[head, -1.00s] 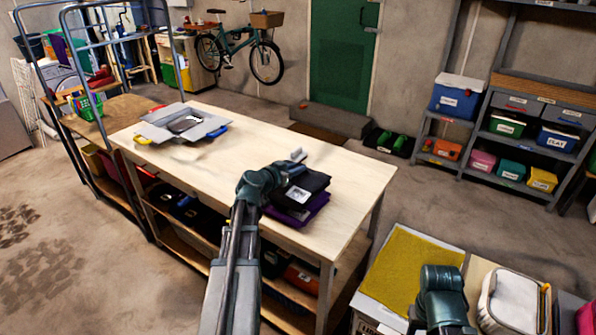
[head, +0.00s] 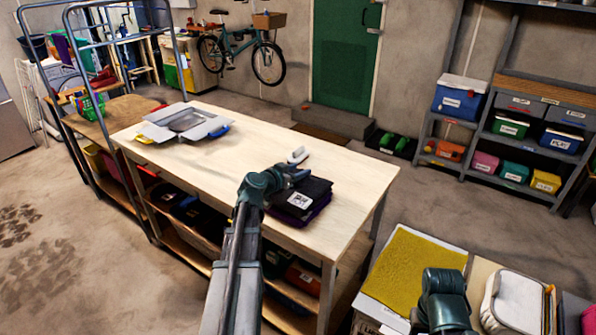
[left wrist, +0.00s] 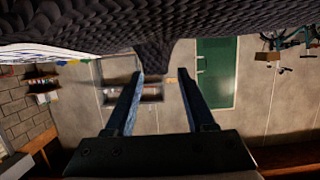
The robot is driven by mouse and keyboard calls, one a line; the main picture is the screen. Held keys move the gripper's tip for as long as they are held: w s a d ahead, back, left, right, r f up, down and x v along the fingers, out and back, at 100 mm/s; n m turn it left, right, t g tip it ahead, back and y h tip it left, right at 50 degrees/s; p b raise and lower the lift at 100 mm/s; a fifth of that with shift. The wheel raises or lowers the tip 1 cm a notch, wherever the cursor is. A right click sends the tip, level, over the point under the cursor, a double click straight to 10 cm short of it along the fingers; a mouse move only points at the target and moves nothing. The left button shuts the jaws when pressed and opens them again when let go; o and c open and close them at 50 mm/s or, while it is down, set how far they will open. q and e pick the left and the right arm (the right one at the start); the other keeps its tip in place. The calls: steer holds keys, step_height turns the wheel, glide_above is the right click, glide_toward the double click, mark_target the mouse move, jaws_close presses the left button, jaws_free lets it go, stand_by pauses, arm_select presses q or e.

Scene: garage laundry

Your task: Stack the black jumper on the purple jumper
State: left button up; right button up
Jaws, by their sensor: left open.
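The folded black jumper (head: 310,188) lies flat on top of the folded purple jumper (head: 302,214) near the right end of the wooden table. A white label shows on the stack's front. The purple jumper shows only as a band below the black one. My left gripper (head: 297,174) is open at the left back edge of the stack. In the left wrist view, dark knitted fabric (left wrist: 160,22) fills the top, close to the spread fingers (left wrist: 160,75), and a fold of it hangs near their tips. My right gripper is hidden; only its arm shows at lower right.
The wooden table (head: 225,160) has clear room in its middle. A small white object (head: 298,155) lies behind the stack. A yellow mat (head: 408,270) lies on a surface at lower right.

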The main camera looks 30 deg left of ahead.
arm_select(q)
steer(key=shift+r+p, duration=0.5)
steer(key=p+v, duration=0.1)
steer(key=v, duration=0.4)
steer(key=p+v, duration=0.2)
steer(key=v, duration=0.3)
steer(key=shift+s+r, duration=0.3)
steer(key=shift+s+r+p, duration=0.1)
steer(key=shift+s+p, duration=0.3)
steer(key=shift+s, duration=0.3)
steer(key=shift+a, duration=0.1)
steer(key=d+f+m+g+h, duration=0.2)
steer(key=d+f+g, duration=0.25)
steer(key=d, duration=0.75)
steer(key=d+f+m+g+h, duration=0.1)
steer(key=d+f+g+h, duration=0.3)
steer(key=d, duration=0.8)
steer(key=s+d+f+g+y, duration=0.3)
steer(key=s+d+y, duration=0.1)
steer(key=s+d, duration=0.3)
steer(key=s+d+f+g+y, duration=0.3)
steer(key=s+d+y, duration=0.1)
steer(key=s+d, duration=0.3)
steer(key=shift+s+f+y, duration=0.3)
steer(key=shift+s+f, duration=0.1)
steer(key=shift+s, duration=0.55)
